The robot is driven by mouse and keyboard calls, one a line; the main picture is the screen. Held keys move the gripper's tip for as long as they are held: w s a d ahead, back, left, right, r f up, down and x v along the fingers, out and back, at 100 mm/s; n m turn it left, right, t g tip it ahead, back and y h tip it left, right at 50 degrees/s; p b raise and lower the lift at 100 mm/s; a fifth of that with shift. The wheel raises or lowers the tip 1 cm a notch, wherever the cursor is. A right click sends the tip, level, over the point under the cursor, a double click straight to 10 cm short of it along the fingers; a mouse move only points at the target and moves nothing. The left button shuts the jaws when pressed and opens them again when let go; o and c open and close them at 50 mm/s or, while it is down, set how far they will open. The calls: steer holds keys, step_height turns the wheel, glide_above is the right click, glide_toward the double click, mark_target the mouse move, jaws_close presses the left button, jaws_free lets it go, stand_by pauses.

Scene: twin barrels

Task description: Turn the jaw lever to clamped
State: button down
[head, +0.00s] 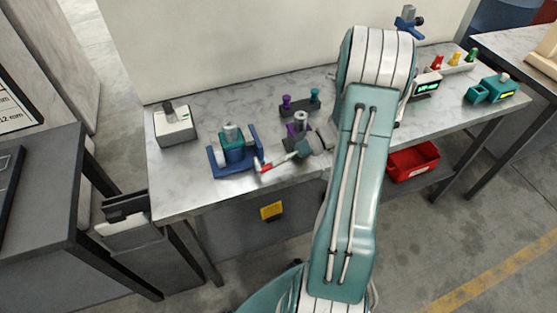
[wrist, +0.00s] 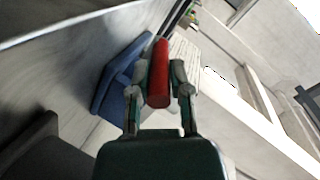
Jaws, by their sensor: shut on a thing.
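The jaw lever has a red handle (head: 264,167), seen at the right side of a blue clamp fixture (head: 218,169) on the bench. The fixture holds a teal and grey cylindrical part (head: 232,144) upright between its blue sides. My gripper (head: 271,164) reaches in from the right, low over the bench. In the wrist view my gripper (wrist: 159,88) is shut on the red handle (wrist: 159,75), which lies between the two fingers and points away from the palm. The blue fixture (wrist: 118,78) is just left of the fingers there. The lever's pivot is hidden.
A grey box with a dark knob (head: 174,125) stands at the bench's left end. A dark stand with purple and teal pieces (head: 299,104) is behind my gripper. A red bin (head: 413,162) sits on the lower shelf. The bench front left of the fixture is clear.

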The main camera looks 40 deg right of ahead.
steer(key=shift+f, duration=0.15)
steer(key=c, duration=0.6)
jaws_free()
steer(key=shift+d, duration=0.1)
